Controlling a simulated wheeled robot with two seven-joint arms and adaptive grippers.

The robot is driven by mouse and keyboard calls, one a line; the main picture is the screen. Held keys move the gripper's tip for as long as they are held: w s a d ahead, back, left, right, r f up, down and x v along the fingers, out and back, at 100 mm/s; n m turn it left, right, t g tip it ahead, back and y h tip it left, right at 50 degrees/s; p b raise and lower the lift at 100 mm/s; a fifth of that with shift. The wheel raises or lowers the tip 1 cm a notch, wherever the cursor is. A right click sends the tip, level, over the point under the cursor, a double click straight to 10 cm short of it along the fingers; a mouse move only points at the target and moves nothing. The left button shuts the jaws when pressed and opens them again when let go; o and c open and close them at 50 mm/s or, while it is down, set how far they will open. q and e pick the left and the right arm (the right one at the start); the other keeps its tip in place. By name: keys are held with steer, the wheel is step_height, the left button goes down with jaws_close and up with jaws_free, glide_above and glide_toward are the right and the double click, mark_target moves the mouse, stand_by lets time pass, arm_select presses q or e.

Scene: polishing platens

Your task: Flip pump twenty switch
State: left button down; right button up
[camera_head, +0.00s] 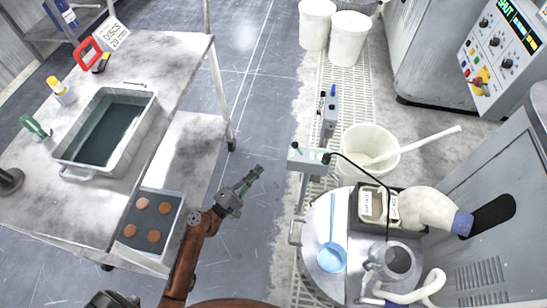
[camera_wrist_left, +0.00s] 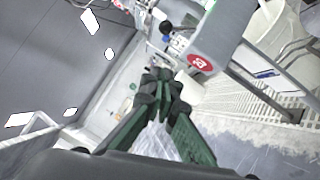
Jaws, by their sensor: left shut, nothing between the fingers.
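A small grey control box (camera_head: 307,158) with a green spot on its right end stands on a post right of centre, and a black cable runs from it. In the left wrist view a grey box (camera_wrist_left: 222,38) shows a round red label (camera_wrist_left: 201,63) with white marks and a black ball-ended lever (camera_wrist_left: 166,27) at its left. My left gripper (camera_head: 258,170) is shut and empty, left of the control box and apart from it. In the left wrist view its green-padded fingers (camera_wrist_left: 158,76) meet below and left of the box. My right gripper is not in view.
A table (camera_head: 185,60) with a grey basin (camera_head: 68,172) stands left. A tray (camera_head: 175,196) of copper-coloured discs sits lower. A round drum lid (camera_head: 318,225) with a blue ladle (camera_head: 331,257) and a white bucket (camera_head: 350,147) stand right. Floor between is clear.

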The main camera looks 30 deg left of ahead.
arm_select(q)
glide_toward(297, 148)
steer(key=w+a, duration=0.5)
steer(key=d, duration=0.1)
steer(key=w+d, duration=0.1)
steer(key=d+p, duration=0.1)
steer(key=d, duration=0.1)
steer(key=shift+w+r, duration=0.35)
steer(key=shift+r, duration=0.05)
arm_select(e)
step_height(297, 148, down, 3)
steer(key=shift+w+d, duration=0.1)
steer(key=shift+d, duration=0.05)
arm_select(q)
steer(key=shift+r, duration=0.1)
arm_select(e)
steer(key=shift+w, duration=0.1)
